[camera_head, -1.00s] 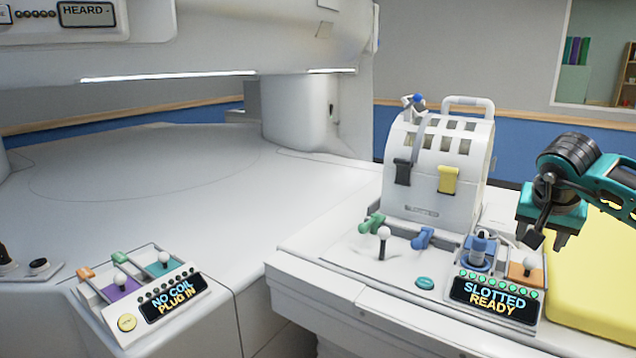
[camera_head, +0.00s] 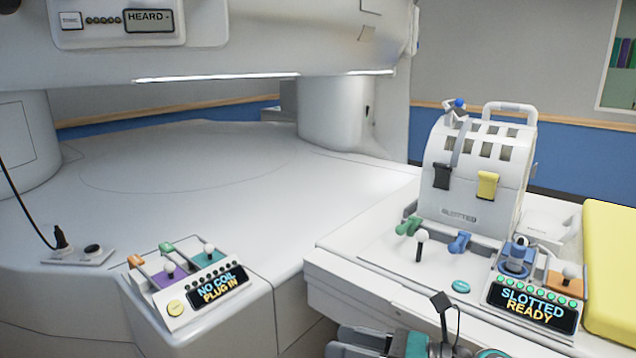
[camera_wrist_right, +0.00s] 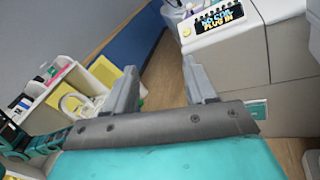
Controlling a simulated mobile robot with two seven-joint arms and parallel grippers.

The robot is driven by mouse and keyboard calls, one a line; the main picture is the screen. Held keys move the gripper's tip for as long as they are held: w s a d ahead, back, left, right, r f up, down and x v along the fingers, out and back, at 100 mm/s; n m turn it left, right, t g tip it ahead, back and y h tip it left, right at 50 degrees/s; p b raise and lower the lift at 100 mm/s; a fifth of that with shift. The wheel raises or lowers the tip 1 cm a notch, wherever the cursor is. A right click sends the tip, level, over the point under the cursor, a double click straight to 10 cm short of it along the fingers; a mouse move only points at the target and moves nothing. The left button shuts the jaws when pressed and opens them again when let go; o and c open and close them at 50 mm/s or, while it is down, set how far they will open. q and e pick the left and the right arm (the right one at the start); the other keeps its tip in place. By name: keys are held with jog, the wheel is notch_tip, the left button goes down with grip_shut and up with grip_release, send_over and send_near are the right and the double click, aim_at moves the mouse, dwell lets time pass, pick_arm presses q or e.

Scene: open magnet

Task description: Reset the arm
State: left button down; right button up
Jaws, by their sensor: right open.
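My right gripper shows at the bottom edge of the head view (camera_head: 450,347), low in front of the console bench and mostly cut off by the frame. In the right wrist view, its two grey fingers (camera_wrist_right: 162,88) stand well apart with nothing between them, so it is open and empty. It is clear of the bench. My left gripper is in neither view.
A white slotted coil unit (camera_head: 465,185) stands on the right bench beside a panel reading "SLOTTED READY" (camera_head: 532,306). A left panel reads "NO COIL PLUG IN" (camera_head: 218,285). A yellow pad (camera_head: 610,270) lies far right. A white shelf unit (camera_wrist_right: 50,100) shows in the wrist view.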

jog(key=s+d+f+n+t+h, duration=0.1)
jog(key=s+d+f+n+h, duration=0.3)
jog(key=f+n, duration=0.3)
jog(key=s+d+f+n+t+h, duration=0.2)
jog(key=s+d+f+n+h, duration=0.2)
jog(key=f+n, duration=0.3)
jog(key=s+d+f+n+t+h+p, duration=0.1)
jog(key=s+d+f+n+h, duration=0.3)
jog(key=n, duration=1.1)
notch_tip(320, 180, down, 4)
jog(key=shift+s+d+t+h, duration=0.3)
jog(key=shift+s+d+h, duration=0.05)
jog(key=shift+s+h, duration=0.85)
